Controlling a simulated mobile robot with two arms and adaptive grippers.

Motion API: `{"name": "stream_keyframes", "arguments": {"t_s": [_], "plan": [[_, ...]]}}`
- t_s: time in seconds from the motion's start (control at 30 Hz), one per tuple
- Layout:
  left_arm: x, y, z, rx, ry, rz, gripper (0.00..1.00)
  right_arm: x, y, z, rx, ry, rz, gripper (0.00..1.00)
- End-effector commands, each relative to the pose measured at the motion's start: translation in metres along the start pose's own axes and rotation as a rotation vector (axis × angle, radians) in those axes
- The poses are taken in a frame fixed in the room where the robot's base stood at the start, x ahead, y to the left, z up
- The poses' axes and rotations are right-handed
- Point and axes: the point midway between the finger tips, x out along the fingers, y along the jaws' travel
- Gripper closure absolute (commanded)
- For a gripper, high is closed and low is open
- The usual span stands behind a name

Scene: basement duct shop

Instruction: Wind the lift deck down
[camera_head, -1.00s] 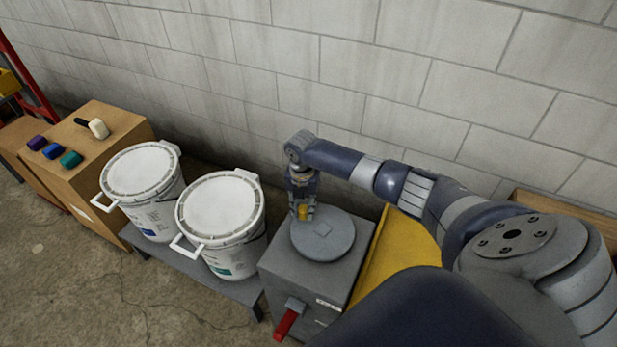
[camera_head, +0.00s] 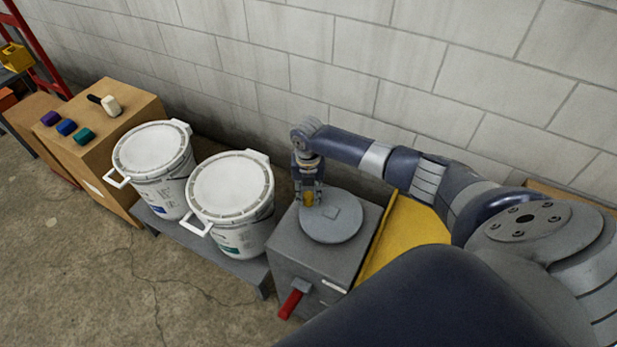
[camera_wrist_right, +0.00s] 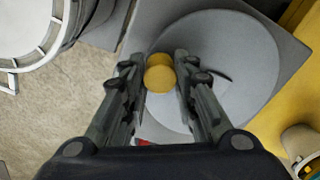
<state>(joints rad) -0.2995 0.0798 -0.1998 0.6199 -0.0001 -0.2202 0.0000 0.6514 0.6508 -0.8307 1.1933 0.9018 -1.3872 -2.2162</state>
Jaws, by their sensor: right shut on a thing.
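A round grey disc (camera_head: 340,225) lies flat on top of a grey box (camera_head: 310,254). A yellow knob (camera_head: 309,200) stands near the disc's rim; it also shows in the right wrist view (camera_wrist_right: 160,78). My right gripper (camera_head: 308,196) points down from above and is shut on the yellow knob, its two fingers on either side of it. A red lever (camera_head: 290,303) sticks out low on the box's front. A low grey platform (camera_head: 213,252) beside the box carries two white lidded buckets, left (camera_head: 153,152) and right (camera_head: 230,187). My left gripper is not in view.
A yellow panel (camera_head: 405,240) stands right of the box. At the left, a cardboard box (camera_head: 100,165) bears purple, blue and teal blocks and a white-headed tool (camera_head: 111,106). A block wall (camera_head: 330,65) closes the back. The front-left floor is clear.

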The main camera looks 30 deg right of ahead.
Motion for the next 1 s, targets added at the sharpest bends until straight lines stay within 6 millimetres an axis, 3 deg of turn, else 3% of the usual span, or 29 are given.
{"name": "stream_keyframes", "arguments": {"t_s": [0.03,0.07,0.13,0.57,1.0], "plan": [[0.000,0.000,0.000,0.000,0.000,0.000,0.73,0.001,0.002,-0.002,-0.004,0.002,0.003,1.00],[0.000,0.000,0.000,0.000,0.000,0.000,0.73,0.001,0.002,-0.002,-0.004,0.003,0.003,0.69],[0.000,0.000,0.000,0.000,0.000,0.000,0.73,0.001,0.002,-0.002,-0.003,0.003,0.003,0.53],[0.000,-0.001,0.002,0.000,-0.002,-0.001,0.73,-0.006,0.001,0.000,-0.001,-0.001,0.002,0.52],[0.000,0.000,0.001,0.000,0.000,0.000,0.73,-0.090,0.002,0.000,-0.003,-0.002,0.002,0.52]]}}
